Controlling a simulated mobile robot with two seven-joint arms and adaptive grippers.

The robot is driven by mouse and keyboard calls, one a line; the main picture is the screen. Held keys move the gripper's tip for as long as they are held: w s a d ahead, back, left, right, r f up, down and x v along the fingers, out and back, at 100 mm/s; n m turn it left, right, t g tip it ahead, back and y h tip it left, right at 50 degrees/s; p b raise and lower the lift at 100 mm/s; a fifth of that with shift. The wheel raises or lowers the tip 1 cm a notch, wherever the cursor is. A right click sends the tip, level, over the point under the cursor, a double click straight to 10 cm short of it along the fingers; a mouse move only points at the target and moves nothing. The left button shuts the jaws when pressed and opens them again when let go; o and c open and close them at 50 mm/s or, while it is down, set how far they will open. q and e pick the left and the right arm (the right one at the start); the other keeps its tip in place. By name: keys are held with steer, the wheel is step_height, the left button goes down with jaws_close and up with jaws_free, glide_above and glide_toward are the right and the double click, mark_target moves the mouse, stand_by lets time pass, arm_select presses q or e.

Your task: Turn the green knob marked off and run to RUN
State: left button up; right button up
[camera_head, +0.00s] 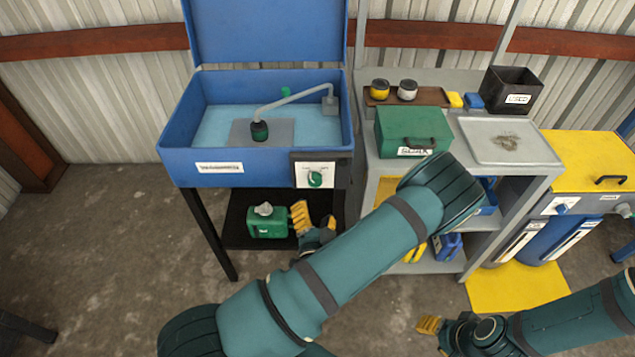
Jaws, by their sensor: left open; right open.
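The green knob (315,179) sits on a white plate on the front of the blue parts washer (178,155), near its right corner. The plate's lettering is too small to read and I cannot tell which mark the knob points to. My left gripper (300,215) has yellow fingers, is open and empty, and is below and slightly left of the knob, apart from it. My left forearm crosses the middle of the view, partly hiding the shelf. My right gripper (428,325) is open at the bottom right, far from the knob, partly hidden by its own wrist.
A green box with a grey item (266,223) stands on the dark shelf under the washer. A grey bench (545,155) to the right holds a green case (412,131), a black bin (506,92) and jars. A yellow-topped cabinet (590,155) stands farther right.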

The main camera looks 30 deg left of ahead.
mark_target(314, 183)
arm_select(q)
steer(key=x, duration=1)
steer(key=shift+w+a, duration=0.15)
steer(key=shift+a, duration=0.05)
steer(key=shift+c, duration=0.2)
steer(key=c, duration=1.2)
